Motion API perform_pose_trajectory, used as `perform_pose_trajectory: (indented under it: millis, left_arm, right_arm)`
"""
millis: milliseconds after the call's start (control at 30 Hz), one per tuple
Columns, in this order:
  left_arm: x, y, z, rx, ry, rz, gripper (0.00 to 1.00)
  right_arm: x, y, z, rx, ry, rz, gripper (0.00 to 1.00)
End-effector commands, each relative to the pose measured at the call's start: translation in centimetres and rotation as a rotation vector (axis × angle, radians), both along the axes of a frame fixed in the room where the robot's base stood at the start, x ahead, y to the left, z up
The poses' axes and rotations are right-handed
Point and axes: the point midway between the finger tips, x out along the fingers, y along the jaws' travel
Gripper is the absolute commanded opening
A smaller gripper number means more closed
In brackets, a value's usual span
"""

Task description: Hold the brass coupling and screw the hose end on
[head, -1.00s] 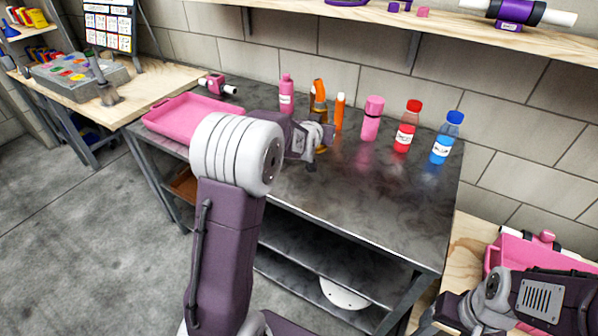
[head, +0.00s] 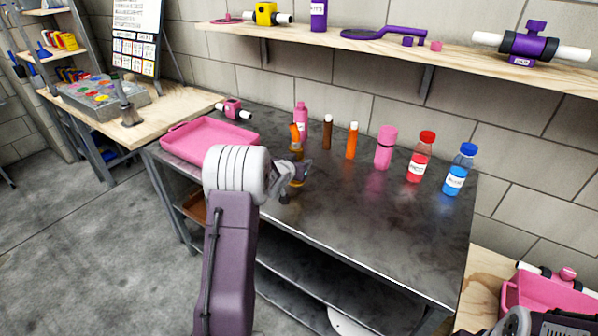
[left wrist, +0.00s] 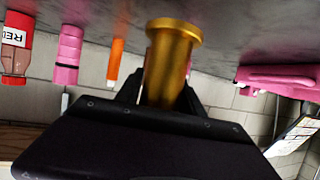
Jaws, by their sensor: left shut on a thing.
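My left gripper (head: 298,172) is over the left part of the metal bench, shut on the brass coupling (head: 296,151). In the left wrist view, the coupling (left wrist: 168,65) is a gold cylinder with a wide rim, gripped between the dark fingers (left wrist: 165,97). An orange piece (head: 295,132) shows just above the coupling in the head view; I cannot tell whether it is joined to it or stands behind. I cannot make out a hose end for certain. My right gripper is not in view; only part of that arm shows at the lower right.
The metal bench (head: 390,235) is clear at the front and right. Along its back stand a pink bottle (head: 301,118), brown tube (head: 327,132), orange tube (head: 351,141), pink flask (head: 385,148), red bottle (head: 420,158) and blue bottle (head: 459,170). A pink tray (head: 210,126) lies left.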

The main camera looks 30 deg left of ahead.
Motion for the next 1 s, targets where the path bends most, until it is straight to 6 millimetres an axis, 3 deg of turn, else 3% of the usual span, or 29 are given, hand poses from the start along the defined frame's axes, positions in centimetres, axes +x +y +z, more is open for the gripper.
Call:
perform_pose_trajectory:
  millis: [333, 600, 967, 1000]
  left_arm:
    - [0.0, 0.1, -0.3, 0.000, -0.001, -0.001, 0.00]
    - [0.0, 0.0, -4.1, -0.001, 0.000, 0.000, 0.00]
    - [0.0, 0.1, -4.4, 0.000, -0.001, 0.000, 0.00]
    - [0.0, 0.0, -4.4, 0.000, 0.001, 0.000, 0.51]
  right_arm:
    - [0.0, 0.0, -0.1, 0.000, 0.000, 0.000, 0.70]
    - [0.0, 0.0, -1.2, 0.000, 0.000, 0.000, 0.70]
    - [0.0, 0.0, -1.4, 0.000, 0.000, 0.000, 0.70]
    - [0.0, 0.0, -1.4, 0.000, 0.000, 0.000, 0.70]
